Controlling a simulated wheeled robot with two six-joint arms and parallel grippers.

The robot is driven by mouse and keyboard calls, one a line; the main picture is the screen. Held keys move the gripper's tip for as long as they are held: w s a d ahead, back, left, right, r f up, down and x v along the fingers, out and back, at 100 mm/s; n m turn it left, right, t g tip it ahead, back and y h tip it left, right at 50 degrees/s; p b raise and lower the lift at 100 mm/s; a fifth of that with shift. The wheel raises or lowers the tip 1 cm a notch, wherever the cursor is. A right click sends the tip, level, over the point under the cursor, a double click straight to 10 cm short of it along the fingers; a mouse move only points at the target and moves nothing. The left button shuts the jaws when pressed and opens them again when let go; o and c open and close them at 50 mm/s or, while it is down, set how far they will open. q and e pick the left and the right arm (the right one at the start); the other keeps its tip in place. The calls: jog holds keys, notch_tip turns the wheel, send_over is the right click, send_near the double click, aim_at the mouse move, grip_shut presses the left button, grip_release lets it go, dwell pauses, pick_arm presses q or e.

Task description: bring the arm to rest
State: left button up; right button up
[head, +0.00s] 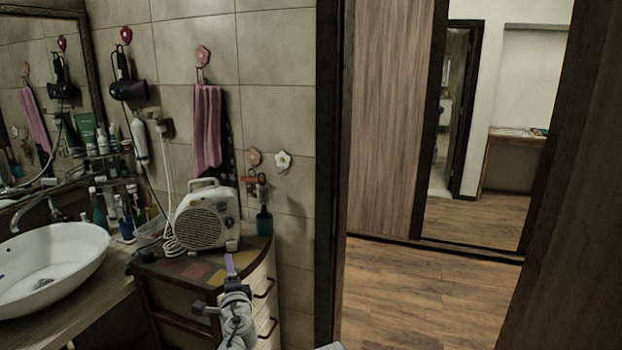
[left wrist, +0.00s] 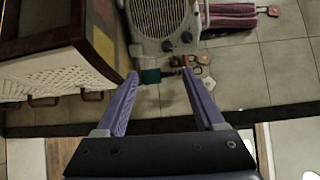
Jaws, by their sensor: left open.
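My left gripper (head: 229,262) is raised in front of the small corner cabinet (head: 262,300) in the head view, its purple fingers pointing away from me. In the left wrist view the gripper (left wrist: 160,73) has its two purple fingers wide apart, with nothing held between them. A beige fan heater (head: 207,217) stands on the cabinet top beyond the gripper; it also shows in the left wrist view (left wrist: 163,20). My right gripper is in neither view.
A white basin (head: 50,268) sits on the counter at the left, with several bottles (head: 110,210) behind it. A pink towel (head: 207,128) and a hair dryer (head: 128,88) hang on the tiled wall. A doorway with open wooden floor (head: 420,300) lies to the right.

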pick_arm(q)
jog(key=s+d+f+n+g+p, duration=0.2)
jog(key=s+d+f+n+g, duration=0.1)
jog(key=s+f+n+g, duration=0.7)
jog(key=s+d+f+g+h, duration=0.2)
jog(key=s+d, duration=0.4)
jog(key=s, duration=0.3)
jog(key=s+d+f+n+g+h, duration=0.1)
jog(key=s+d+f+g, duration=0.3)
jog(key=s, duration=0.5)
notch_tip(320, 180, down, 2)
jog(key=shift+d+g+h+p, duration=0.45)
jog(key=shift+d+h, duration=0.35)
jog(key=shift+d, duration=0.45)
